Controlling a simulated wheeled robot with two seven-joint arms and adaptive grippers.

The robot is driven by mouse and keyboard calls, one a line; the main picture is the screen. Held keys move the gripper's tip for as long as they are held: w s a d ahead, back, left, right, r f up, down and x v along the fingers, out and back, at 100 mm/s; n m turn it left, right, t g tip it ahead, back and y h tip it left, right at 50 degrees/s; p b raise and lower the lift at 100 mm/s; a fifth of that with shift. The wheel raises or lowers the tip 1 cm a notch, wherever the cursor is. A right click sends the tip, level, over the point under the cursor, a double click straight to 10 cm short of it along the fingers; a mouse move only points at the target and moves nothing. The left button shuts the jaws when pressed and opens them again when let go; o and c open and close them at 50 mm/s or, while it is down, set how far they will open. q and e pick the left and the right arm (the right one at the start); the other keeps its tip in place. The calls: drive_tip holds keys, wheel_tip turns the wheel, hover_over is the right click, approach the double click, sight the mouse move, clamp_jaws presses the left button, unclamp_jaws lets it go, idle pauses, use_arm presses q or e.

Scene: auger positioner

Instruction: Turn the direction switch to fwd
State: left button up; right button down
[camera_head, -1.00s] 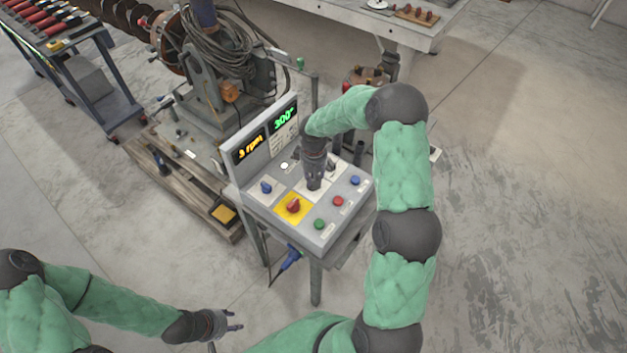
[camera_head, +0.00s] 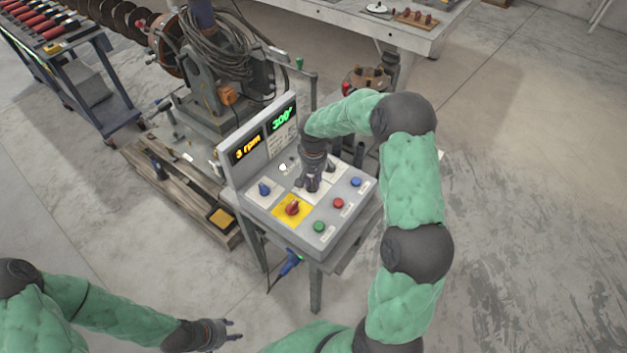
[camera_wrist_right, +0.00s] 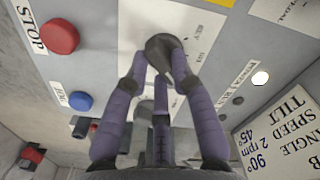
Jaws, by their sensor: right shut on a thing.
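The grey control panel (camera_head: 268,221) stands in the middle of the head view. The direction switch is a dark knob (camera_wrist_right: 160,45) on a white plate, with a REV label beside it in the right wrist view. My right gripper (camera_head: 308,186) reaches down onto the panel. Its fingers (camera_wrist_right: 160,60) are around the dark knob and shut on it. In the head view the gripper hides the knob. The FWD label cannot be made out. My left gripper (camera_head: 234,330) is empty and open at the lower left, away from the panel.
A red knob on a yellow plate (camera_head: 292,208), a blue knob (camera_head: 264,189), and green (camera_head: 319,227), red (camera_head: 338,203) and blue (camera_head: 355,182) buttons surround the right gripper. The display panel (camera_head: 262,140) rises behind. Floor right of my right arm is clear.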

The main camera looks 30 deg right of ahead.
sight(313, 182)
drive_tip(key=c, duration=1)
unclamp_jaws()
drive_tip(key=shift+c, duration=0.2)
wheel_tip(313, 182, up, 12)
drive_tip(key=shift+f, duration=0.1)
